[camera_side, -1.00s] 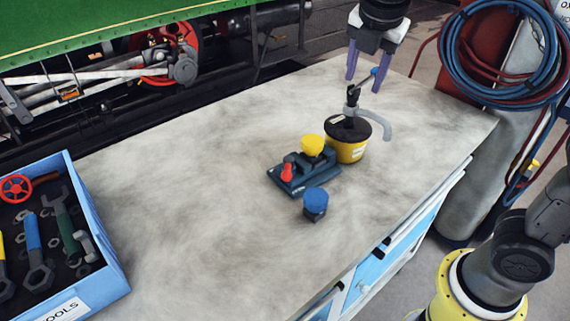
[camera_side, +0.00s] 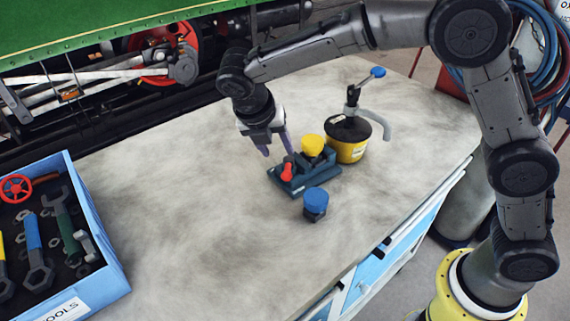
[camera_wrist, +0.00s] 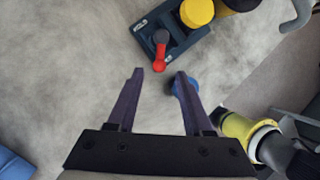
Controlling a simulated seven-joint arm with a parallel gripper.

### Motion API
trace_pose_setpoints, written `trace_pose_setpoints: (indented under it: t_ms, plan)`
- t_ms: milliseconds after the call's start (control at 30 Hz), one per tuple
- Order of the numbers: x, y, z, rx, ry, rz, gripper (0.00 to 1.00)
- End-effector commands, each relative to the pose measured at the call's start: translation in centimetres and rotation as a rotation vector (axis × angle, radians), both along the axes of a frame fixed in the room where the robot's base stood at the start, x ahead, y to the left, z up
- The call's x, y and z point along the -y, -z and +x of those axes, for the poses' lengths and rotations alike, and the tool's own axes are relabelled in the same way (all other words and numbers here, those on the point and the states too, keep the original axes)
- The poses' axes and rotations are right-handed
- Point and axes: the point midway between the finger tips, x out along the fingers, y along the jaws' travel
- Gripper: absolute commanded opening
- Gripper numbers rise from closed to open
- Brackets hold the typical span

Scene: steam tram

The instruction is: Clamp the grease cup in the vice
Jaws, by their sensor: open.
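The vice (camera_side: 300,183) is a dark teal block on the bench with a red-gripped lever (camera_side: 287,172) on its left; vice (camera_wrist: 148,22) and lever (camera_wrist: 159,60) also show in the wrist view. A yellow-capped cup (camera_side: 312,145) stands upright at the vice; I cannot tell if the jaws grip it. A blue-capped cup (camera_side: 315,200) stands on the bench in front of the vice. In the wrist view the blue cap (camera_wrist: 188,84) is partly hidden by the right finger. My gripper (camera_side: 278,152) is open and empty, above and behind the lever; its fingertips (camera_wrist: 159,73) show too.
A yellow tub with a pump (camera_side: 348,150) stands right behind the vice. A blue tool tray (camera_side: 105,235) sits at the left. The bench (camera_side: 190,200) between tray and vice is clear. The bench's front edge runs at the lower right.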

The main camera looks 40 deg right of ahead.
Motion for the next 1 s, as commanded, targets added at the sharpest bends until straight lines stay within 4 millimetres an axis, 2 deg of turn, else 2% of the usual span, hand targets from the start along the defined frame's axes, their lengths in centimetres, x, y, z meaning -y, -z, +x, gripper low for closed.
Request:
trace_pose_setpoints:
  t_ms: [200,433,600,900,1000]
  plan:
    - [1.9,4.1,0.5,-0.005,0.003,-0.003,0.51]
    - [3.2,7.0,1.0,-0.002,0.002,-0.001,0.51]
    - [3.6,7.9,1.2,0.0,0.001,-0.001,0.51]
    - [3.6,8.1,1.2,0.0,0.001,0.0,0.51]
    - [3.6,8.0,1.2,0.0,0.001,0.0,0.33]
